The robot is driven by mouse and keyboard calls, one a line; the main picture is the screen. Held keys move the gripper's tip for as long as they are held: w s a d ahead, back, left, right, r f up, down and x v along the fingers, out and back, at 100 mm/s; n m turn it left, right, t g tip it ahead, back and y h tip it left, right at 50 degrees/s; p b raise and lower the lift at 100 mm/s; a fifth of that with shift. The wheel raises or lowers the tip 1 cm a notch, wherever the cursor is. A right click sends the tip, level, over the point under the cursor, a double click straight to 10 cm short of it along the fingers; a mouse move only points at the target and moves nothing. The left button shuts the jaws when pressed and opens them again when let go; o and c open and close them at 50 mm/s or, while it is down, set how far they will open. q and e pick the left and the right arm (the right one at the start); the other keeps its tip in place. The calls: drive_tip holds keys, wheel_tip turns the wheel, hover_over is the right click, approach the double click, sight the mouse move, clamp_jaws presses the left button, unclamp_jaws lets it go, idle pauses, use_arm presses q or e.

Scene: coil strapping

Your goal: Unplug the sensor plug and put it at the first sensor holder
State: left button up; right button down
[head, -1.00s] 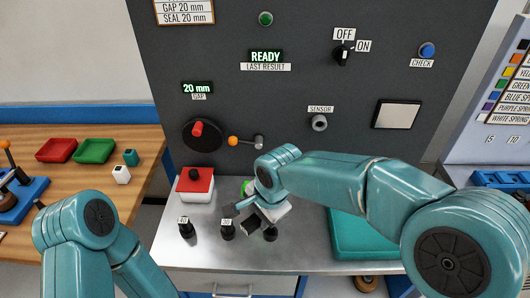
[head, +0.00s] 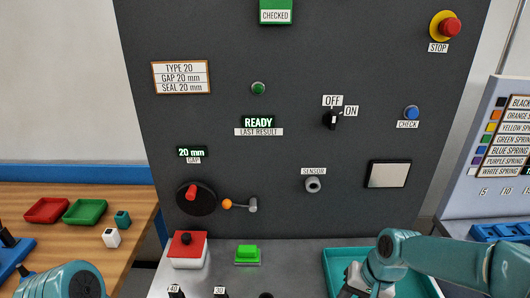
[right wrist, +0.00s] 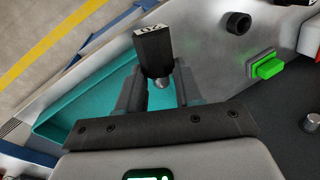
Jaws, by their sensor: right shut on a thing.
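My right gripper (right wrist: 157,88) is shut on a black sensor plug (right wrist: 154,46) labelled 20, with a silver tip, and holds it above the teal tray. In the head view my right wrist (head: 355,280) is over the tray; the plug is out of sight there. The grey SENSOR socket (head: 313,185) on the panel looks empty. Along the bench's front edge, partly cut off, are black plugs labelled 40 (head: 175,291) and 30 (head: 220,292), and a dark round top (head: 266,295). A black ring holder (right wrist: 238,23) shows open in the right wrist view. My left gripper is out of view.
The teal tray (head: 338,262) lies on the right of the metal bench. A green button (head: 247,252) and a red-topped box (head: 187,246) stand by the panel. The panel carries a crank (head: 228,204) and an OFF/ON switch (head: 332,119). Bench room between button and tray is clear.

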drive_tip(key=n, duration=0.2)
drive_tip(key=shift+s+a+n+g, duration=0.25)
drive_tip(key=shift+n+g, duration=0.05)
drive_tip(key=shift+n, duration=0.1)
drive_tip(key=shift+w+n, duration=0.1)
drive_tip(key=shift+n, duration=0.3)
